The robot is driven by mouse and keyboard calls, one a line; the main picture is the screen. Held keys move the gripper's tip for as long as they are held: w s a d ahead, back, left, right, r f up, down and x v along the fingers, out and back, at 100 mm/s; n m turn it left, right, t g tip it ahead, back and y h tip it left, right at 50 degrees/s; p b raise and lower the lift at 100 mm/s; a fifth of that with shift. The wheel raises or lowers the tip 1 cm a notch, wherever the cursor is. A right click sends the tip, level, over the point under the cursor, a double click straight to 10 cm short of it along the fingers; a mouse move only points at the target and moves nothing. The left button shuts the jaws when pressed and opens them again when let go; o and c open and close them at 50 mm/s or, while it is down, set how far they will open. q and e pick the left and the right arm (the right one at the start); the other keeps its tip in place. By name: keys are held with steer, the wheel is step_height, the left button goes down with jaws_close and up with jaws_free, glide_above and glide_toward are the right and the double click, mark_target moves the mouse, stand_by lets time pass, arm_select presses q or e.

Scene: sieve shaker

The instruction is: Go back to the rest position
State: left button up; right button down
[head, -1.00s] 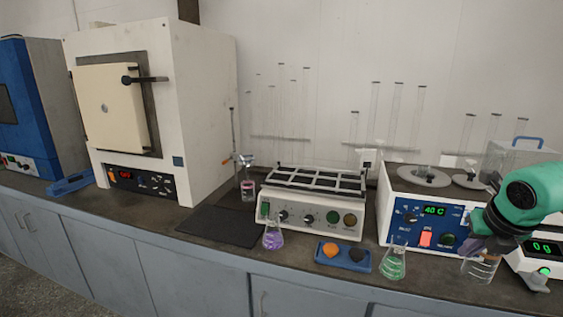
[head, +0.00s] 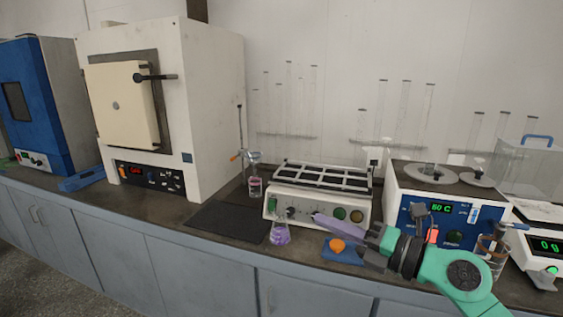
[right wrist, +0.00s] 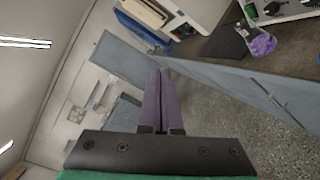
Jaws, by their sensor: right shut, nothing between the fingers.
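My right gripper (head: 316,218) has purple fingers and reaches in from the lower right on a green arm. It points left, in front of the white shaker (head: 290,192) and over the blue tray (head: 334,254). In the right wrist view the two fingers (right wrist: 160,74) lie together with nothing between them. My left gripper is not in view. The purple flask (head: 280,233) stands left of the fingertips. My arm hides part of the tray and the place of the green flask.
A glass beaker (head: 490,257) stands right of my arm, beside the balance (head: 543,248). A white furnace (head: 212,110) and a blue oven (head: 40,112) stand at left. A dark mat (head: 225,222) lies bare on the bench. Tall glass tubes stand along the wall.

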steer(key=w+d+f+m+t+h, duration=0.15)
steer(key=d+m+t+h, duration=0.25)
steer(key=d+m+h, duration=0.55)
steer(key=d+f+m+t+h, duration=0.2)
steer(key=d+m+t+h, duration=0.25)
steer(key=m, duration=0.95)
steer(key=s+d+f+m+g+h, duration=0.1)
steer(key=s+d+f+m+g, duration=0.15)
steer(key=f, duration=0.45)
steer(key=s+d+f+m+g+h, duration=0.1)
steer(key=f+m+g+h, duration=0.15)
steer(key=f, duration=0.45)
steer(key=s+a+f+m+g+y, duration=0.2)
steer(key=s+f+g, duration=0.4)
steer(key=s+f, duration=0.3)
steer(key=s+a+f+m+g+y, duration=0.2)
steer(key=s+f+g, duration=0.4)
steer(key=s+f, duration=0.25)
step_height(320, 180, down, 20)
steer(key=s+p, duration=0.2)
steer(key=s, duration=0.1)
steer(key=s+d+f+g+p, duration=0.2)
steer(key=s+d+f, duration=0.1)
steer(key=s+f, duration=1)
steer(key=s, duration=0.3)
steer(key=shift+s+d+n, duration=0.15)
steer(key=shift+s+n, duration=0.2)
